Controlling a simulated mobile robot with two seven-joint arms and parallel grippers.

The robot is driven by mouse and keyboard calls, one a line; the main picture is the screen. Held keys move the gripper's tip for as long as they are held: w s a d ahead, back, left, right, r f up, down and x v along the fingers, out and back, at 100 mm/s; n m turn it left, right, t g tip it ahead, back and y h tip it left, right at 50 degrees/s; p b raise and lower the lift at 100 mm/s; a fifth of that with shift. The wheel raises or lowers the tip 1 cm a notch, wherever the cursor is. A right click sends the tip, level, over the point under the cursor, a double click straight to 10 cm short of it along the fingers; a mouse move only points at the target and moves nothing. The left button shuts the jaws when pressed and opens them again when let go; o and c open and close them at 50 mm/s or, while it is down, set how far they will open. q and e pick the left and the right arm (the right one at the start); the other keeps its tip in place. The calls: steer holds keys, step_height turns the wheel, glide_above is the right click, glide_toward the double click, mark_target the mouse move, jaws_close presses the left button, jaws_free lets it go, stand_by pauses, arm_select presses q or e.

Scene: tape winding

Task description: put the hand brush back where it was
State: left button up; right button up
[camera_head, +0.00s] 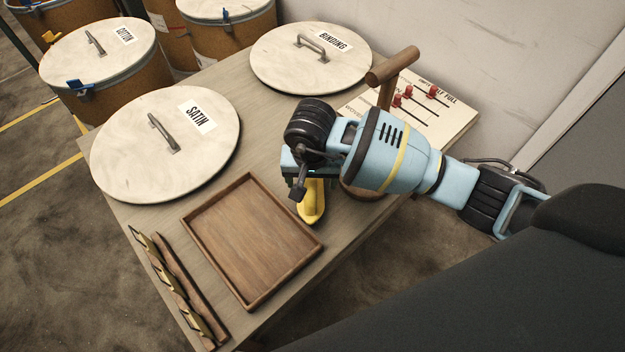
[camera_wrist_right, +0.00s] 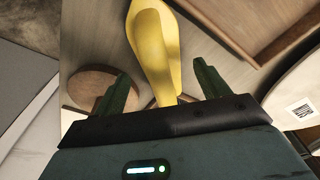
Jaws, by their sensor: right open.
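A yellow tool (camera_head: 313,207) with a smooth, rounded, slightly hollow end is on the table just right of the tray. Its other end is hidden by my right gripper, so I cannot tell if it is the hand brush; no bristles show. My right gripper (camera_head: 303,186) is low over it. In the right wrist view the yellow tool (camera_wrist_right: 153,45) runs in between the two fingers (camera_wrist_right: 164,84), which are spread apart with gaps showing. My left gripper is not in view.
A brown wooden tray (camera_head: 245,240) lies empty. Round lids marked SATIN (camera_head: 140,165) and BINDING (camera_head: 285,68) lie behind. A wooden T-shaped stand (camera_head: 393,66) rises behind my right arm, near a slider board (camera_head: 445,118). A rack (camera_head: 180,285) lines the table's left edge.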

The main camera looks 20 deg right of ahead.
steer(key=r+p, duration=0.1)
steer(key=r, duration=0.1)
steer(key=r+p, duration=0.2)
steer(key=r, duration=0.1)
steer(key=r+p, duration=0.2)
steer(key=r, duration=0.1)
steer(key=shift+s+a, duration=0.2)
steer(key=shift+s, duration=0.15)
steer(key=shift+r+p, duration=0.3)
steer(key=shift+p, duration=0.05)
steer(key=shift+s+r, duration=0.15)
steer(key=shift+r, duration=0.15)
steer(key=shift+a, duration=0.1)
